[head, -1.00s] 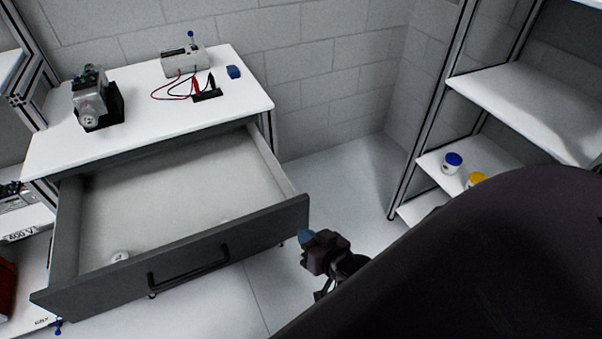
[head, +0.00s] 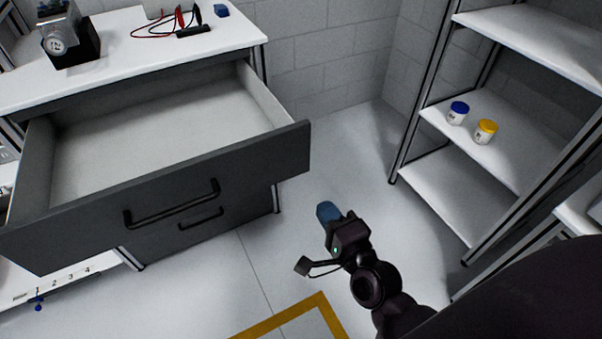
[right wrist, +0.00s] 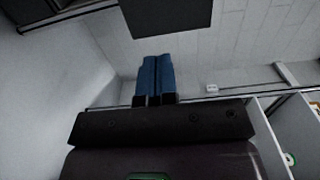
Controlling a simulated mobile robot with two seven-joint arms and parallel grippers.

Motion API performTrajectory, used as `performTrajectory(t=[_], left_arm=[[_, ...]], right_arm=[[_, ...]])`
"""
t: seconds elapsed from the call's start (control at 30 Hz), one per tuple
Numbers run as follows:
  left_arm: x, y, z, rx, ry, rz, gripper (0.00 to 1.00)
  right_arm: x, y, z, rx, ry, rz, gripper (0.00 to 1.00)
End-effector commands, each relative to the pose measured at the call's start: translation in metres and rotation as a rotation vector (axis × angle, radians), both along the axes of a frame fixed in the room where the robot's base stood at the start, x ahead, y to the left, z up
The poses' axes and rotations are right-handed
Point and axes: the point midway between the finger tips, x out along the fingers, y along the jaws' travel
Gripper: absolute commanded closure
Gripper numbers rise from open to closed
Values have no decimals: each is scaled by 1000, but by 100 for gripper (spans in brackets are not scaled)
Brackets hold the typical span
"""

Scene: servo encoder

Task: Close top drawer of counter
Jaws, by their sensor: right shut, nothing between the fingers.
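The counter (head: 130,75) has a white top and a dark grey top drawer (head: 160,190) that is pulled far out. The drawer's inside is pale and its visible part looks empty. Its black bar handle (head: 172,207) is on the front face, with a second drawer's handle (head: 202,220) below. My right gripper (head: 327,211) has blue fingertips and is to the right of the drawer front, apart from it. In the right wrist view its blue fingers (right wrist: 156,78) are together with nothing between them. A dark panel (right wrist: 166,18) hangs above them there. My left gripper is not visible.
A shelf rack on the right holds a blue-lidded jar (head: 458,113) and a yellow-lidded jar (head: 485,132). A motor-like device (head: 62,38) and test leads with a black block (head: 193,31) lie on the counter. The floor between drawer and rack is clear, with a yellow marking (head: 290,318).

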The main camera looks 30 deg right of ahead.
Motion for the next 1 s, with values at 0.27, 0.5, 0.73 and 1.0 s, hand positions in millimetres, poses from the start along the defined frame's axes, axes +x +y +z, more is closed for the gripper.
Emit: performTrajectory(t=[0.27, 0.5, 0.73, 1.0], left_arm=[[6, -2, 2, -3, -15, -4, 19], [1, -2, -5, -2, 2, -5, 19], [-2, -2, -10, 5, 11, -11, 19], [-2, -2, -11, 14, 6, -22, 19]], right_arm=[[27, 1, 2, 2, -4, 0, 100], [60, 1, 0, 1, -3, 1, 100], [91, 1, 0, 0, -1, 1, 100], [123, 0, -1, 0, 1, 1, 100]])
